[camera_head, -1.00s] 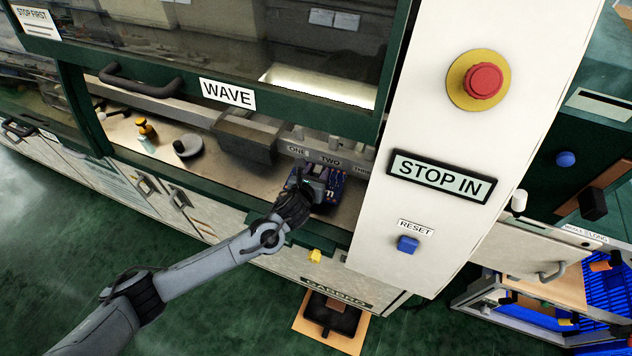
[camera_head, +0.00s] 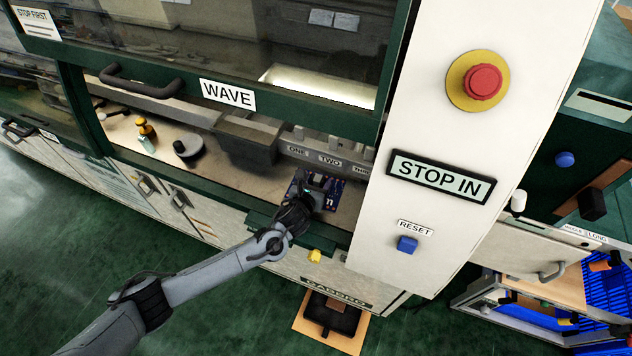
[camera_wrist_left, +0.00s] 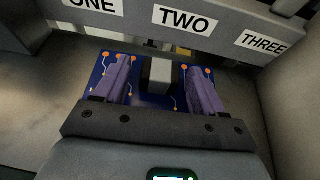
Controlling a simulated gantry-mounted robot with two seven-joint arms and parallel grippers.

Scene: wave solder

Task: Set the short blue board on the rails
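The blue board (camera_head: 331,198) lies under my left gripper (camera_head: 318,184), in front of the labels ONE and TWO. In the left wrist view the board (camera_wrist_left: 101,73) shows orange pads and traces, partly covered by the fingers. A grey upright block (camera_wrist_left: 156,76) stands in the middle of the board. The two fingers are spread on either side of this block, with visible gaps to it, so the gripper looks open. Whether the fingertips touch the board I cannot tell. Rails under the board are not clearly seen. My right gripper is not in view.
A grey labelled bar (camera_wrist_left: 215,35) with ONE, TWO and THREE runs just behind the board. The green WAVE hood (camera_head: 285,110) hangs above. A white STOP IN panel (camera_head: 470,130) stands to the right. Small bottles and a round dark item (camera_head: 188,146) stand on the bench at left.

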